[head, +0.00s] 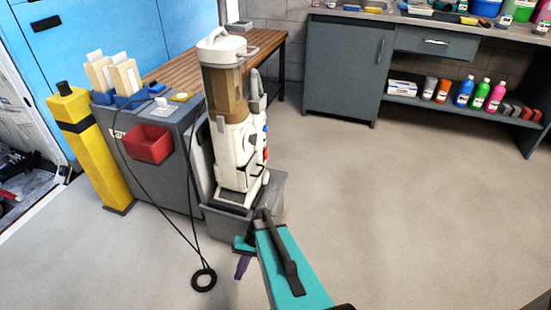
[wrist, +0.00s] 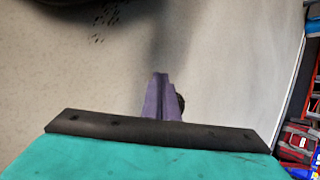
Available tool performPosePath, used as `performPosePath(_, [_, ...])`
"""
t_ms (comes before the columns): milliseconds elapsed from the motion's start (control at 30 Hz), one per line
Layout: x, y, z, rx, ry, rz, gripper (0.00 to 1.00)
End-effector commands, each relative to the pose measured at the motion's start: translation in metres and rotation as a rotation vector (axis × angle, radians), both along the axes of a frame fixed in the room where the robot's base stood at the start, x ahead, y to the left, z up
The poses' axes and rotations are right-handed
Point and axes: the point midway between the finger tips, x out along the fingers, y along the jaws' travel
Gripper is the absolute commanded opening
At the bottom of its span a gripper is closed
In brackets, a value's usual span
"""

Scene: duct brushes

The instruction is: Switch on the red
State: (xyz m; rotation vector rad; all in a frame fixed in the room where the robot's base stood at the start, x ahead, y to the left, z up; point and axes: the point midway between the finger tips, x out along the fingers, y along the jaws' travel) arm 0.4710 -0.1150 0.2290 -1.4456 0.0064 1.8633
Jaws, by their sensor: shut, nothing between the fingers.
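A white upright machine (head: 230,150) with a brown, see-through upper section stands on a grey block in the head view. A small red part (head: 266,154) shows at its right side, below a blue part (head: 265,128). I cannot tell the red part's switch position. My gripper (head: 240,277) has purple fingers and hangs low in front of the grey block, below the machine and apart from it. The fingers also show in the wrist view (wrist: 160,78), shut and empty, over bare floor. The machine cannot be made out in the wrist view.
A grey cabinet (head: 172,185) with a red bin (head: 147,144) stands left of the machine, beside a yellow post (head: 88,150). A black cable (head: 203,278) loops onto the floor. A workbench (head: 345,70) with bottles stands behind. The floor at right is clear.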

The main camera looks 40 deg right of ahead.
Motion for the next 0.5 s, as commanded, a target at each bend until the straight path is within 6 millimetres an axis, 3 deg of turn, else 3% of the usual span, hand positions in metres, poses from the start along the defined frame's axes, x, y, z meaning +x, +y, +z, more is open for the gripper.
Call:
performPosePath(33, [-0.01, 0.015, -0.006, -0.018, 0.02, 0.038, 0.0])
performPosePath(200, [-0.038, 0.049, -0.024, -0.09, 0.071, 0.152, 0.0])
performPosePath(500, [-0.091, 0.091, -0.049, -0.227, 0.134, 0.364, 0.0])
